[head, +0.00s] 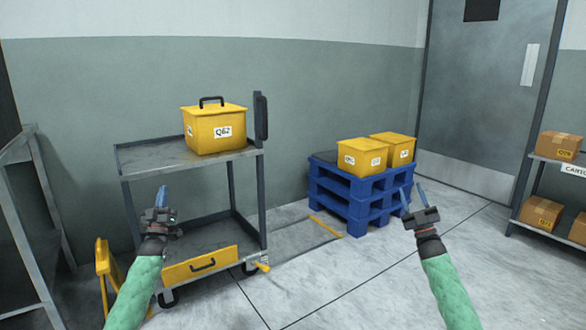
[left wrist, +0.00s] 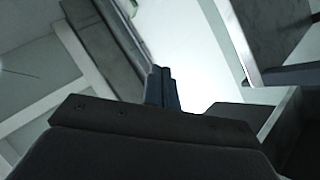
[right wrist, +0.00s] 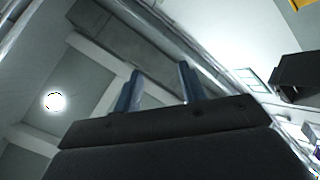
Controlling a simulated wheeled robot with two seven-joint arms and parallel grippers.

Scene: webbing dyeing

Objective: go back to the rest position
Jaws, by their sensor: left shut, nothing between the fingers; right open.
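My left gripper (head: 163,196) is raised in front of the grey cart, its fingers pointing up. In the left wrist view its blue fingers (left wrist: 162,88) are pressed together with nothing between them. My right gripper (head: 412,198) is raised in front of the floor to the right of the blue pallets, fingers up. In the right wrist view its two fingers (right wrist: 160,90) stand apart with nothing between them. Both grippers appear clear of the objects around them.
A grey cart (head: 190,161) carries a yellow box (head: 215,128) labelled QB2 with a black handle. Stacked blue pallets (head: 352,208) hold two yellow boxes (head: 362,157). A shelf (head: 566,161) with cartons stands at right, a metal rack (head: 38,165) at left. The floor at front centre is open.

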